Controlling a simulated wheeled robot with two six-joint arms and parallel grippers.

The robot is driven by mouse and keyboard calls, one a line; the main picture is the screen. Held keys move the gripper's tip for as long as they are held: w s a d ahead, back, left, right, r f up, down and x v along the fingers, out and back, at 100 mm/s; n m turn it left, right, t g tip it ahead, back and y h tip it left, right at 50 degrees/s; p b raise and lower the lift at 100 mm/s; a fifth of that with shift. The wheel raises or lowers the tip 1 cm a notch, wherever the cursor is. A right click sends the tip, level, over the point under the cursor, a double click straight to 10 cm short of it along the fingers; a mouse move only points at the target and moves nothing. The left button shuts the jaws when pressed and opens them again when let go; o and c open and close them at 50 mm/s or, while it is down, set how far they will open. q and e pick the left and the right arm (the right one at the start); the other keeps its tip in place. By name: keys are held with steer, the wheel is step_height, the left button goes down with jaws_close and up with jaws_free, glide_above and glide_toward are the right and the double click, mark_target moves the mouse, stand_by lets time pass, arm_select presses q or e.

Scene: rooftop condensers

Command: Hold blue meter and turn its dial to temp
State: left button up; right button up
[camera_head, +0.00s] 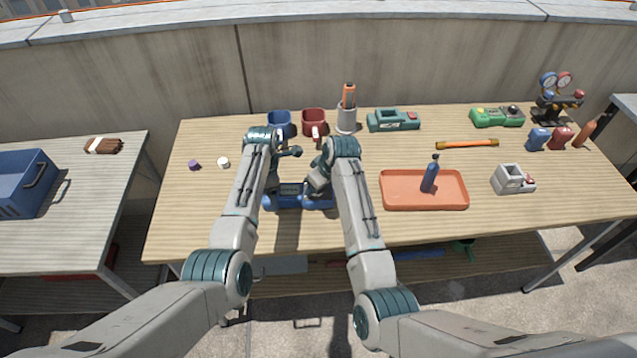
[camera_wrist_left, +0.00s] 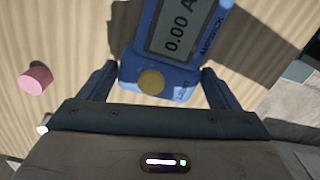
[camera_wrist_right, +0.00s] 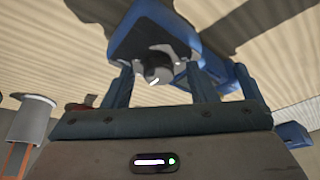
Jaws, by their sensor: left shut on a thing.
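The blue meter (camera_head: 295,203) is at the near middle of the wooden table, partly hidden by my arms. My left gripper (camera_wrist_left: 160,88) is shut on the meter's end. In the right wrist view, a grey dial (camera_wrist_right: 158,72) with a white mark shows on the meter. My right gripper (camera_wrist_right: 159,84) has its fingers apart on either side of the dial, with gaps showing. The labels around the dial cannot be read.
An orange tray (camera_head: 395,203) with a blue bottle (camera_head: 430,175) lies right of my right arm. Blue and red bins (camera_head: 314,121), a grey holder (camera_head: 346,121) and a green device (camera_head: 394,121) stand behind. A purple cap (camera_head: 194,165) and white cap (camera_head: 223,162) lie left.

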steer(key=v, duration=1.2)
steer(key=shift+f, duration=0.1)
steer(key=s+d+f+m+t+y, duration=0.1)
steer(key=s+d+f+t+y, duration=0.2)
steer(key=s+f+t+y, duration=0.35)
steer(key=shift+t+h, duration=0.65)
steer(key=shift+h, duration=0.2)
steer(key=x, duration=1.2)
steer(key=shift+w+d+f, duration=0.3)
steer(key=shift+f, duration=0.15)
steer(key=shift+c, duration=0.4)
